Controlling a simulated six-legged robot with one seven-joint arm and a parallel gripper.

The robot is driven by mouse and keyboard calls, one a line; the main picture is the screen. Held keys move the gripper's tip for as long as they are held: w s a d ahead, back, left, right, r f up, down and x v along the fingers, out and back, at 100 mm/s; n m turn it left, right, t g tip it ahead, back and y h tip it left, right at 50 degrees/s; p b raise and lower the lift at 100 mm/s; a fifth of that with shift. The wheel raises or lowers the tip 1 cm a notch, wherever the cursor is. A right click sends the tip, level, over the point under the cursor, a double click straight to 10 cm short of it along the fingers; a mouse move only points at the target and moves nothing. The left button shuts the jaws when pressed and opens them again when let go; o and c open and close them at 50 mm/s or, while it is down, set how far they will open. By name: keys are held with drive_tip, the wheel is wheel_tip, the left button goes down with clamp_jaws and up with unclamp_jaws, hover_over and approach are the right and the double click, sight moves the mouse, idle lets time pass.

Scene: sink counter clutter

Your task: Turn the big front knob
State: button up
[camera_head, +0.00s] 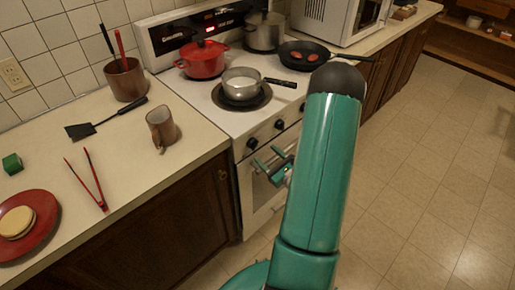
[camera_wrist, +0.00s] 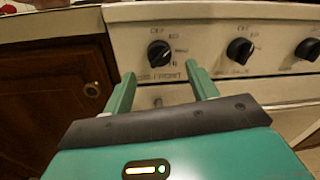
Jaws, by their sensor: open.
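The big front knob (camera_wrist: 159,53) is a black round dial on the stove's pale front panel, the leftmost knob in the wrist view. The lettering below it seems to read "BIG FRONT". It also shows in the head view (camera_head: 252,143), at the left end of the panel. My gripper (camera_wrist: 160,73) is open, its two green fingers apart and pointing at the panel. The knob shows just above and between the fingertips, and nothing is between them. In the head view my gripper (camera_head: 267,158) is just in front of and below the knob.
More black knobs (camera_wrist: 239,50) sit to the right on the panel. The oven handle runs below. A pot (camera_head: 243,83), a red pot (camera_head: 202,61) and a frying pan (camera_head: 304,54) stand on the stove. A wooden cabinet (camera_wrist: 50,90) is at left. Floor is clear at right.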

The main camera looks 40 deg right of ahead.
sight(256, 146)
drive_tip(key=w, duration=0.5)
drive_tip(key=shift+w+d, duration=0.1)
drive_tip(key=shift+w, duration=0.25)
